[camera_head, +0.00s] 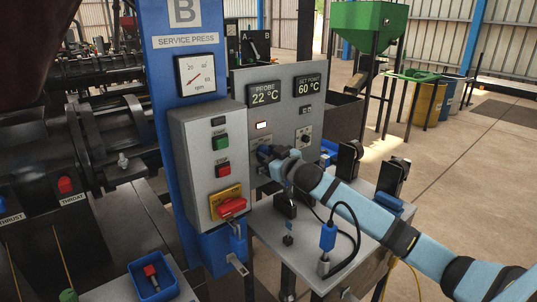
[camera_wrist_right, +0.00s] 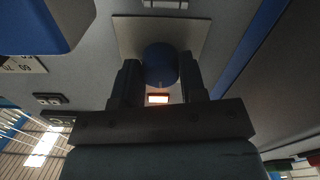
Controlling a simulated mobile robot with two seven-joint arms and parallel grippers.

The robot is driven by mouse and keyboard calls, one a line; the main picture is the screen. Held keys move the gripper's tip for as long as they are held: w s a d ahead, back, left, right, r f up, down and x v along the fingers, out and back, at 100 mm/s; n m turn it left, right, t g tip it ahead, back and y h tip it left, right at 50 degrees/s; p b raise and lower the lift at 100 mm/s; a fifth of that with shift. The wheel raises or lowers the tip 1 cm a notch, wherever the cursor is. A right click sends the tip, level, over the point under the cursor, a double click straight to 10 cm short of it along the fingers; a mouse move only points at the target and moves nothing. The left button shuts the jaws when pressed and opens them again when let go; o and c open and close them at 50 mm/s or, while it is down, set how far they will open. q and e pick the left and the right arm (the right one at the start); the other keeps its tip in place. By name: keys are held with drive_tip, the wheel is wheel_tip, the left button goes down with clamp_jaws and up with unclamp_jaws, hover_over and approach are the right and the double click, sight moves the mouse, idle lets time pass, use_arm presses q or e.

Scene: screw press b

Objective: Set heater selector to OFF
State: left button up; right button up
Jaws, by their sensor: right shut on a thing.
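The grey heater panel (camera_head: 284,94) carries a PROBE display (camera_head: 264,93) reading 22 °C and a SET POINT display (camera_head: 307,86) reading 60 °C. A lamp (camera_head: 263,125) below PROBE is lit; it also glows in the right wrist view (camera_wrist_right: 158,99). My right gripper (camera_head: 268,155) is at the panel's lower left, below the lamp. In the wrist view my right gripper (camera_wrist_right: 159,82) is shut on a round blue knob (camera_wrist_right: 160,62) on a pale plate, apparently the heater selector. Its pointer and position marks cannot be read. My left gripper is not in view.
A control box (camera_head: 208,165) with green, red and yellow-backed red controls stands left of the panel. A small dial (camera_head: 305,136) is to the right of my gripper. A blue-plugged cable (camera_head: 328,237) and black stands (camera_head: 395,177) are on the bench (camera_head: 285,238) below my arm.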

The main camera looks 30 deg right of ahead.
drive_tip(key=shift+r+n+p, duration=0.2)
drive_tip(key=shift+n+p, duration=0.8)
drive_tip(key=shift+p, duration=0.05)
drive_tip(key=n+p, duration=0.2)
drive_tip(key=n, duration=0.1)
drive_tip(key=shift+n+p, duration=0.3)
drive_tip(key=shift+p, duration=0.1)
drive_tip(key=n+p, duration=0.1)
drive_tip(key=n, duration=0.1)
drive_tip(key=shift+n+p, duration=0.3)
drive_tip(key=shift+p, duration=0.05)
drive_tip(key=shift+n, duration=0.5)
drive_tip(key=n+p, duration=0.2)
drive_tip(key=n, duration=0.1)
drive_tip(key=shift+n+p, duration=0.45)
drive_tip(key=shift+n, duration=0.85)
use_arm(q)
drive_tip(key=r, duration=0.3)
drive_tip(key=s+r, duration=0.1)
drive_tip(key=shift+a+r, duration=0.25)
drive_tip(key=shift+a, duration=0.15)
use_arm(e)
drive_tip(key=shift+f+n, duration=0.1)
drive_tip(key=shift+n, duration=0.2)
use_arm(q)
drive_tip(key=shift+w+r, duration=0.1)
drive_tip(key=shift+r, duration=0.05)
use_arm(e)
drive_tip(key=o, duration=0.9)
drive_tip(key=shift+d, duration=0.1)
